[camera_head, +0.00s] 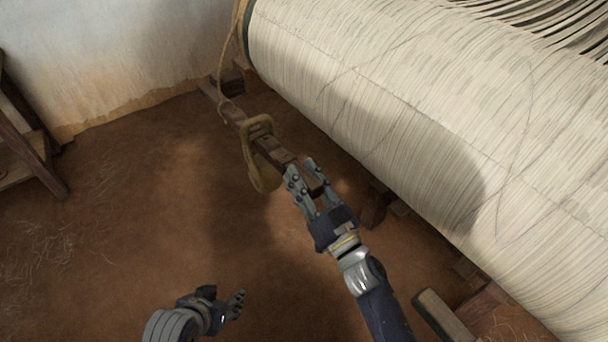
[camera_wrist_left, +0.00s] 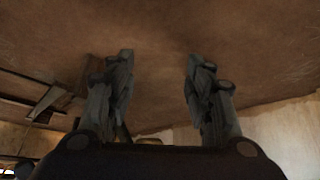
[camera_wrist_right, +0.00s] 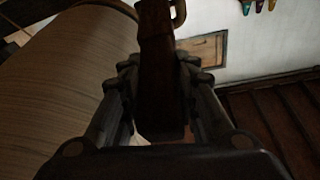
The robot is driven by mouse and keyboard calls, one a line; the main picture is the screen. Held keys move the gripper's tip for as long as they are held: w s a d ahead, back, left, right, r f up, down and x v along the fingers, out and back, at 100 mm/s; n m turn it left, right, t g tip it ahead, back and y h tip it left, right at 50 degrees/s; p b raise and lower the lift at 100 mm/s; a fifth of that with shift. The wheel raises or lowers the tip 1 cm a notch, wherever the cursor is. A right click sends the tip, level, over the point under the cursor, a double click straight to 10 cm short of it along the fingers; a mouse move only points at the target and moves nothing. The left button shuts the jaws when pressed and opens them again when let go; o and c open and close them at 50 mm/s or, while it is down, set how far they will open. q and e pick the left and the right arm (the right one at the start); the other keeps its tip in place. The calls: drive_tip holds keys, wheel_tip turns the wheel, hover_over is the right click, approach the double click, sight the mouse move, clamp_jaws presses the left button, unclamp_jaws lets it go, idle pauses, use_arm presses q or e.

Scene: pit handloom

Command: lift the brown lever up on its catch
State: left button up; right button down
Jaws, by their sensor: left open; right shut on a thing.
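The brown lever (camera_head: 238,115) is a dark wooden bar running from near the wall toward me, beside the large thread-wound roller. My right gripper (camera_head: 302,168) is shut on its near end, with one finger on each side. In the right wrist view the lever (camera_wrist_right: 160,75) stands between the fingers (camera_wrist_right: 160,88). A tan rope loop (camera_head: 257,172) hangs around the lever just beyond my right gripper. I cannot make out the catch for certain. My left gripper (camera_head: 238,303) is open and empty, low over the floor; its fingers (camera_wrist_left: 158,75) stand apart in the left wrist view.
The roller (camera_head: 400,110) wound with pale threads fills the upper right. A wooden stand (camera_head: 30,150) is at the left by the wall. A wooden beam end (camera_head: 440,318) lies at lower right. The earthen floor (camera_head: 140,220) at left is mostly free.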

drive_tip(key=shift+r+p, duration=0.1)
drive_tip(key=shift+p, duration=0.45)
use_arm(q)
drive_tip(key=s+a+f+g, duration=0.2)
drive_tip(key=s+g, duration=0.1)
drive_tip(key=s, duration=0.3)
drive_tip(key=shift+y, duration=0.3)
drive_tip(key=shift+f, duration=0.1)
use_arm(e)
drive_tip(key=shift+f, duration=0.2)
drive_tip(key=c, duration=1.4)
unclamp_jaws()
use_arm(q)
drive_tip(key=shift+s, duration=0.1)
use_arm(e)
drive_tip(key=shift+o, duration=0.8)
drive_tip(key=shift+r, duration=0.2)
drive_tip(key=shift+s, duration=0.1)
drive_tip(key=v, duration=1.2)
drive_tip(key=shift+r, duration=0.15)
